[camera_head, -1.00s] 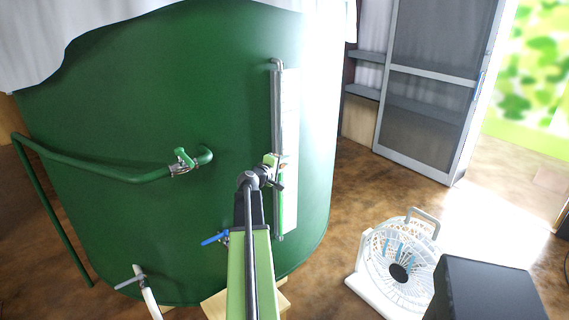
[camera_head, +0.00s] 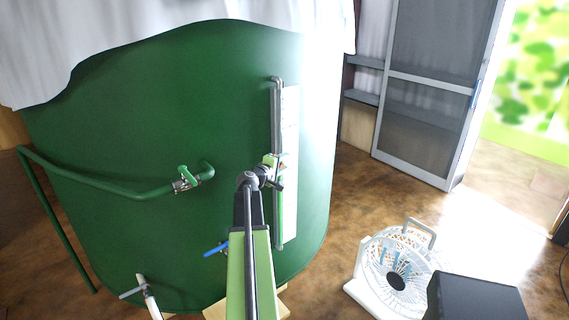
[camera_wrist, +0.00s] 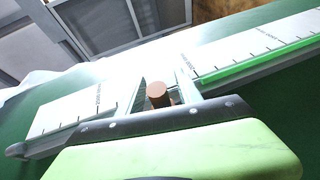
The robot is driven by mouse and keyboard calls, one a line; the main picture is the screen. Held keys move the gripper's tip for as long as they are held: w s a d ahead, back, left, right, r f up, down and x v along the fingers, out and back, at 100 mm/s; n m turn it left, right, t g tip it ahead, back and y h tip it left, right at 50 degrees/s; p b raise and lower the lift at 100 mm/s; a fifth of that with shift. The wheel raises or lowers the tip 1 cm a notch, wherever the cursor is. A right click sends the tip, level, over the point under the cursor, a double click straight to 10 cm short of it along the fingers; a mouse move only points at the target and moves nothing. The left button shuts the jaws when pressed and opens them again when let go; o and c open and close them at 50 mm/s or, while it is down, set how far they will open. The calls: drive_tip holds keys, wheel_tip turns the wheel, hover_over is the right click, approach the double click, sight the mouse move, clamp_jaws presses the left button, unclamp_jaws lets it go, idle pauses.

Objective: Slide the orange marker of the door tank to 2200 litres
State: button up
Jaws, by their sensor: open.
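The door tank (camera_head: 130,130) is a large green cylinder at the left and middle of the head view. Its upright level gauge (camera_head: 277,110) has a clear tube with green in the lower part and a white scale board (camera_head: 291,130) beside it. My gripper (camera_head: 271,172) is in front of the gauge, near mid-height. In the wrist view the orange-brown marker (camera_wrist: 157,95) sits between the open fingers of my gripper (camera_wrist: 165,93). Contact cannot be told. The scale (camera_wrist: 245,50) runs across this view; its figures are too small to read surely.
A green pipe with a valve (camera_head: 186,180) stands out from the tank at left. A blue-handled valve (camera_head: 216,248) is low on the tank. A white fan (camera_head: 398,275) stands on the floor at right. A grey screen door (camera_head: 430,90) is behind.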

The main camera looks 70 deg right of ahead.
drive_tip(key=p+v, duration=0.3)
drive_tip(key=v, duration=1.4)
drive_tip(key=shift+a, duration=0.2)
drive_tip(key=shift+r, duration=0.1)
